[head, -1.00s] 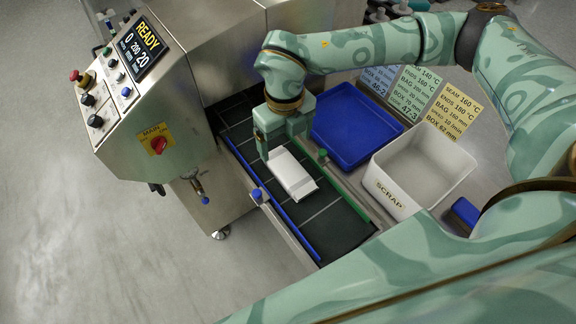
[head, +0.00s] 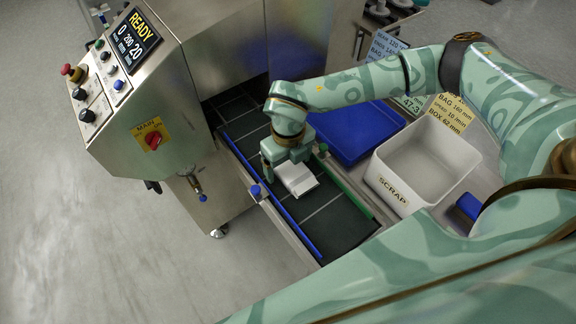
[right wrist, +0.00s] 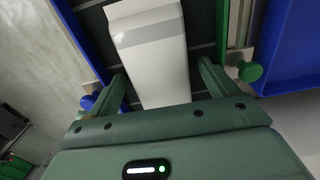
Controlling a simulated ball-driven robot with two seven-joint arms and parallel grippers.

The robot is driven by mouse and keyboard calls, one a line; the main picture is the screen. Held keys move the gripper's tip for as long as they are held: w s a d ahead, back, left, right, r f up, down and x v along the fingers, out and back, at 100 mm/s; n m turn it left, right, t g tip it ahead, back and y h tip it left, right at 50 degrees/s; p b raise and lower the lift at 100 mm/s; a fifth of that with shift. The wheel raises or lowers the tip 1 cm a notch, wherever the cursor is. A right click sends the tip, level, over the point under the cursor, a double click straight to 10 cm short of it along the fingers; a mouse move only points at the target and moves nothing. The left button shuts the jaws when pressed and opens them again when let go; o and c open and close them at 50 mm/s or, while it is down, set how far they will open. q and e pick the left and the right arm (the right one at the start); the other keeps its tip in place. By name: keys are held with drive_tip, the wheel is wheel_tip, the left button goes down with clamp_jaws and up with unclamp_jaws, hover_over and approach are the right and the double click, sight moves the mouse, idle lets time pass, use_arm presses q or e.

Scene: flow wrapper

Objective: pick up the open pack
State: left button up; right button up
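The pack (head: 299,181) is a white, flat packet lying on the dark conveyor belt (head: 338,222). In the right wrist view the pack (right wrist: 152,62) has a pale grey band across it, and its near end runs under the gripper body. Whether an end is open cannot be told. My right gripper (head: 289,163) is over the pack's far part and hides it in the head view. In the right wrist view its fingers (right wrist: 163,88) stand apart, one on each side of the pack, with a gap on both sides. My left gripper is not in view.
A blue rail (head: 290,222) and a green rail (head: 348,190) border the belt. Right of it are a blue tray (head: 352,138) and a white scrap bin (head: 393,195). The wrapper's control panel (head: 120,70) stands at left. The belt's near end is clear.

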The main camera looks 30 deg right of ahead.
drive_tip(key=c, duration=1)
drive_tip(key=shift+o, duration=0.2)
drive_tip(key=shift+r, duration=0.15)
